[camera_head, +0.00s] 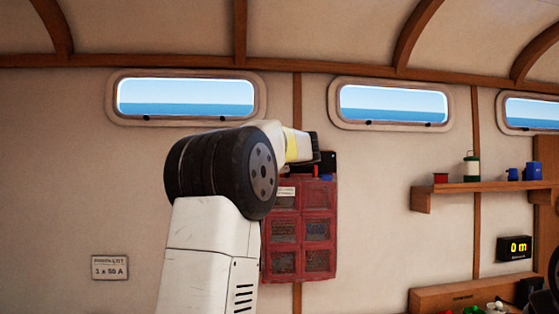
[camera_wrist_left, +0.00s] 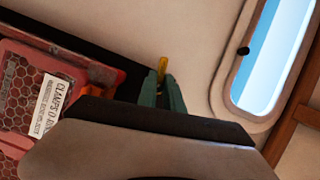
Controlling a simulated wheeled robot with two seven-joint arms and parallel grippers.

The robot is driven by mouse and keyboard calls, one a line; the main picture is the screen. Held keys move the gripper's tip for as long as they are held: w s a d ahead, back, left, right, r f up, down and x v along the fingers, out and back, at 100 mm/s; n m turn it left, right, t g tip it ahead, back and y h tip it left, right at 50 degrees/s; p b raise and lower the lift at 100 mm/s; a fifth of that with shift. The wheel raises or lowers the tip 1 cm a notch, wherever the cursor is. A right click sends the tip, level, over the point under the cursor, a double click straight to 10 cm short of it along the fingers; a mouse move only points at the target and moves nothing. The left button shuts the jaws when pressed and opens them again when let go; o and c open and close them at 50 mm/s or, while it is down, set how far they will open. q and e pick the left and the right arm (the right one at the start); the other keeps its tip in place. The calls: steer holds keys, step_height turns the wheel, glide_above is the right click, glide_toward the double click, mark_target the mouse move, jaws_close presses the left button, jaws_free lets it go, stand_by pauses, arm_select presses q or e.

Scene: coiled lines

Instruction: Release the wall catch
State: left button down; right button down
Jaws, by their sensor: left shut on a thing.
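My left gripper (camera_wrist_left: 162,92) shows two green fingertips in the left wrist view. They are shut on a slim yellow piece (camera_wrist_left: 162,66), which sticks up between them close to the wall. It looks like the wall catch, but its base is hidden by the fingers and my dark gripper body. In the head view my left arm reaches up to the top of a red cabinet (camera_head: 286,230). The fingertips and the yellow piece cannot be made out there. My right gripper is in neither view.
The cabinet hangs on the wall, its label (camera_wrist_left: 50,104) beside my gripper in the wrist view. A black panel (camera_head: 329,160) sits at its top. Windows (camera_head: 390,104) are above. A wooden shelf (camera_head: 480,190) with small items is at right.

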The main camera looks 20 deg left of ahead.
arm_select(q)
steer(key=shift+m+y, duration=0.3)
steer(key=shift+m, duration=0.6)
steer(key=c, duration=1.5)
jaws_free()
steer(key=shift+d, duration=0.1)
steer(key=v, duration=0.7)
steer(key=shift+s+d+f, duration=0.1)
steer(key=shift+s+d, duration=0.1)
steer(key=shift+s, duration=0.1)
steer(key=shift+a+f, duration=0.1)
